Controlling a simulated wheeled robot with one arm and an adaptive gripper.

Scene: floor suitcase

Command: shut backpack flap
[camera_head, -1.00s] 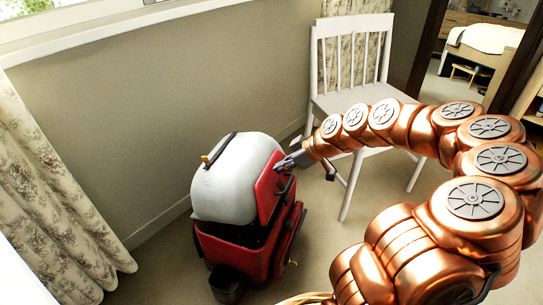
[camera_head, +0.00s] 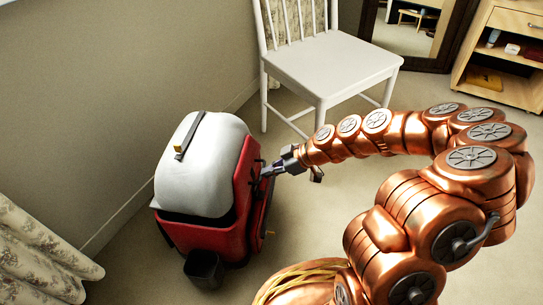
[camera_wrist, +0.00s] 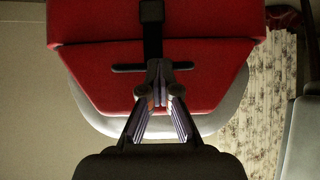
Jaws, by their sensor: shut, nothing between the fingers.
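The backpack (camera_head: 250,212) stands on the floor, red with a large white rounded top part (camera_head: 197,160) that has a dark strip along it. In the head view, the red panel on its right side stands close against the white part. My gripper (camera_head: 268,171) is shut and empty at that red panel. In the wrist view, the gripper (camera_wrist: 161,72) lies over the red panel (camera_wrist: 95,75), near a dark bar and a black strap (camera_wrist: 152,25). I cannot tell whether the fingertips touch it.
A white chair (camera_head: 325,65) stands behind, near the wall. A floral curtain (camera_head: 35,255) hangs at the lower left. A wooden shelf unit (camera_head: 505,85) and a mirror frame are at the back right. Bare floor lies around the backpack's front.

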